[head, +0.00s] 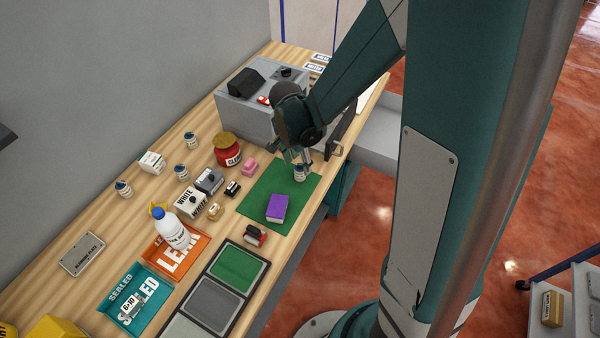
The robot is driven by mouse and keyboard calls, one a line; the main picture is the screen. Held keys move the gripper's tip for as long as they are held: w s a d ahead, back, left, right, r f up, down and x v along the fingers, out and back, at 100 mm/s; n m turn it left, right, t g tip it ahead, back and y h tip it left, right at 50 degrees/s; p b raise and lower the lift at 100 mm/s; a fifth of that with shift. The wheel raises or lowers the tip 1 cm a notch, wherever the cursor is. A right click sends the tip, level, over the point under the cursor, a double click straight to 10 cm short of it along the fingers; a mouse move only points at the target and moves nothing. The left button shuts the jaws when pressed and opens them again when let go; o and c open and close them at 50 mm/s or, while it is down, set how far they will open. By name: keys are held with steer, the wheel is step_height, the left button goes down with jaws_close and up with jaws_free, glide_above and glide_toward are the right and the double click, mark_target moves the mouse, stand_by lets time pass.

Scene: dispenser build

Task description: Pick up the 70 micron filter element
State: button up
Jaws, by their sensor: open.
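One cylinder (300,175) is on the green mat (258,206), right under my gripper. Three similar cylinders stand toward the wall: a near one (124,188), a middle one (182,172) and a far one (191,140). Their print is too small to read, so I cannot tell which thing is the 70 micron filter element. My gripper (301,161) points down and is open, with its fingers at the top of the cylinder on the mat. I cannot tell whether they touch it.
A purple block (277,208) lies on the same mat. A red jar (227,150), a pink block (250,166) and a grey machine (245,112) are nearby. A white bottle (172,230) stands at the orange LEAK tray (200,247). A teal SEALED tray (115,300) is nearer.

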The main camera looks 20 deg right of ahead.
mark_target(299, 165)
steer(key=shift+f, duration=0.15)
steer(key=shift+w+d+f+b, duration=0.1)
steer(key=shift+f+b, duration=0.15)
steer(key=shift+f, duration=1)
steer(key=shift+w+d+f+b, duration=0.1)
steer(key=shift+f+b, duration=0.15)
steer(key=shift+f, duration=0.95)
steer(key=c, duration=1.1)
steer(key=shift+o, duration=0.2)
steer(key=shift+r, duration=0.15)
steer(key=shift+r+p, duration=0.85)
steer(key=shift+r, duration=4.05)
